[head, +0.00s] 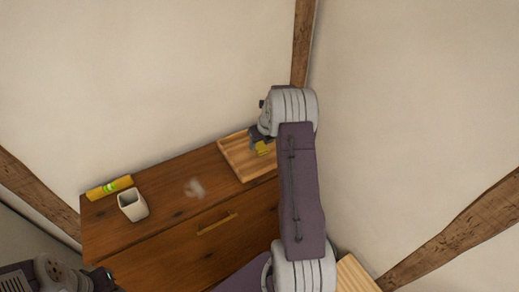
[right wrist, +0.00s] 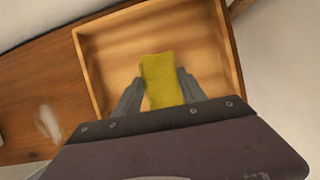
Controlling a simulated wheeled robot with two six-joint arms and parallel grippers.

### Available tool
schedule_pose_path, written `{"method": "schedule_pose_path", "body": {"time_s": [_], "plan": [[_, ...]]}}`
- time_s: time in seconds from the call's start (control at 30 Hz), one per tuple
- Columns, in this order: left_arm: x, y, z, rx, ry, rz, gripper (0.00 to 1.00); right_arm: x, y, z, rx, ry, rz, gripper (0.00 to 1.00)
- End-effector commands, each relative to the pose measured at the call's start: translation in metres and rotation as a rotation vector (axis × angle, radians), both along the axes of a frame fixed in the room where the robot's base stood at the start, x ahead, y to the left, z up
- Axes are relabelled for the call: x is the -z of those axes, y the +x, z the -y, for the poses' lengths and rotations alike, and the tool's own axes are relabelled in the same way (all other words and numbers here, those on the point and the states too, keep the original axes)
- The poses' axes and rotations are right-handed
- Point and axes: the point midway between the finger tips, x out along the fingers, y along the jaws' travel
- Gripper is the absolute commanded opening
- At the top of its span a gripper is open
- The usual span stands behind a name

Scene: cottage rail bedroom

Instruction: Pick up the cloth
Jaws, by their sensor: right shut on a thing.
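The yellow cloth (right wrist: 159,80) is between the fingers of my right gripper (right wrist: 156,84) in the right wrist view, over the wooden tray. In the head view a small piece of the cloth (head: 264,149) shows below my right gripper (head: 258,145), most of it hidden by the arm. My right gripper is shut on the cloth. I cannot tell whether the cloth touches the tray floor. The wooden tray (head: 231,157) sits on the dresser's right part. My left arm shows at the lower left of the head view, but its fingers cannot be made out.
A brown wooden dresser (head: 180,230) stands against the wall. On its left end are a yellow spirit level (head: 109,187) and a white cup (head: 133,206). A pale smudge or small whitish thing (head: 194,188) lies mid-top. The top between cup and tray is otherwise clear.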

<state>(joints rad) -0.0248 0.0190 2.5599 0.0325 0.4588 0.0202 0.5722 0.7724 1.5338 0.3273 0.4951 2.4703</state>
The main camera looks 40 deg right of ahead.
Motion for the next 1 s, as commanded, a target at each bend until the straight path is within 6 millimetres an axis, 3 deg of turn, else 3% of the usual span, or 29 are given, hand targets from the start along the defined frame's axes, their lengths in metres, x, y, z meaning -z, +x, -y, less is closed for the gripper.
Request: {"method": "schedule_pose_path", "body": {"time_s": [0.03, 0.5, 0.7, 0.93, 0.97, 1.0], "plan": [[0.006, 0.0, 0.0, 0.0, 0.0, 0.0, 0.36, -0.009, 0.001, 0.001, -0.001, -0.004, 0.004, 0.09], [0.039, 0.0, 0.0, 0.0, 0.0, 0.0, 0.36, -0.069, -0.097, 0.036, 0.004, -0.003, 0.003, 0.09], [0.041, 0.0, 0.0, 0.0, 0.0, 0.0, 0.36, -0.078, -0.11, 0.039, 0.001, -0.001, 0.0, 0.09], [0.04, 0.0, 0.0, 0.0, 0.0, 0.0, 0.36, -0.079, -0.11, 0.04, 0.0, 0.0, 0.0, 0.09], [0.04, 0.0, 0.0, 0.0, 0.0, 0.0, 0.36, -0.079, -0.11, 0.04, 0.0, 0.0, 0.0, 0.4], [0.04, 0.0, 0.0, 0.0, 0.0, 0.0, 0.36, -0.079, -0.11, 0.04, 0.0, -0.001, 0.0, 0.29]]}}
